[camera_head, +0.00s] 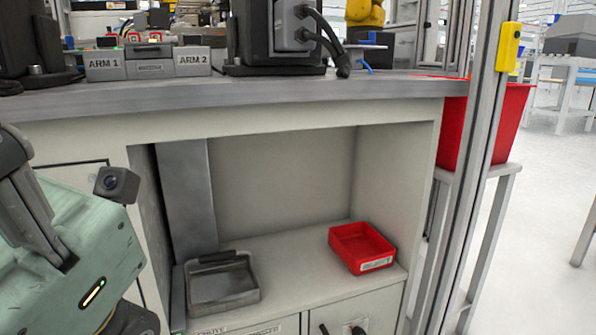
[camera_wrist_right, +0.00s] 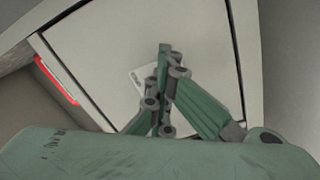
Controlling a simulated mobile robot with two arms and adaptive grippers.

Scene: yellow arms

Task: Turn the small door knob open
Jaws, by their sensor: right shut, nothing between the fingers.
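In the head view, small dark knob-like parts (camera_head: 356,329) show at the bottom edge on the lower cabinet fronts, mostly cut off. My right gripper (camera_wrist_right: 165,50) is shut and empty in the right wrist view. Its green fingers are in front of a pale door panel (camera_wrist_right: 105,55) with dark gaps along its edges. A white label (camera_wrist_right: 141,76) on the panel is partly hidden behind the fingers. No knob can be made out there, and contact is unclear.
Above the lower fronts, an open shelf holds a grey tray (camera_head: 222,299) and a red bin (camera_head: 338,258). The bench top (camera_head: 330,88) overhangs it. A metal post (camera_head: 487,130) stands at the right. A red-edged object (camera_wrist_right: 56,80) is at the wrist view's left.

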